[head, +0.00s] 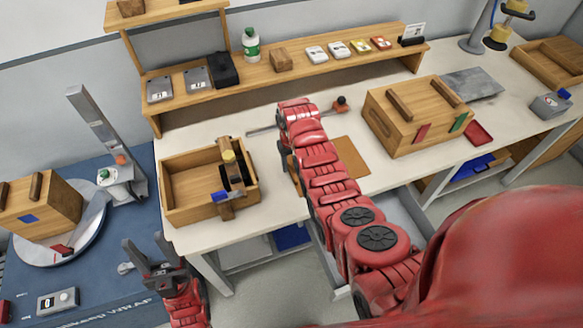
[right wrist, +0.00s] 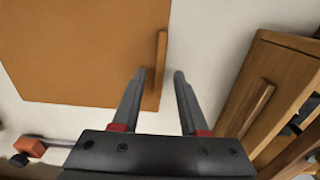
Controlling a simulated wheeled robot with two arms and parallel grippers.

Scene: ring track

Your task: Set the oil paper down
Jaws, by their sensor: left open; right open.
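The oil paper seems to be the flat orange-brown sheet (head: 348,158) on the white worktable, partly hidden by my right arm. In the right wrist view the sheet (right wrist: 80,45) lies at upper left, with a thin wooden strip standing along its edge. My right gripper (right wrist: 157,75) is open. Its left fingertip overlaps the sheet's corner in that view, and the strip's lower end shows between the fingertips. I cannot tell whether they touch. In the head view my arm mostly hides that gripper. My left gripper (head: 149,244) is open and empty, low at the left.
An open wooden tray (head: 180,213) stands left of the sheet, and a closed wooden box (head: 410,125) stands to its right. A rod with an orange end (head: 341,104) lies behind. A shelf (head: 300,71) runs along the back. A wrapping turntable (head: 35,252) stands at left.

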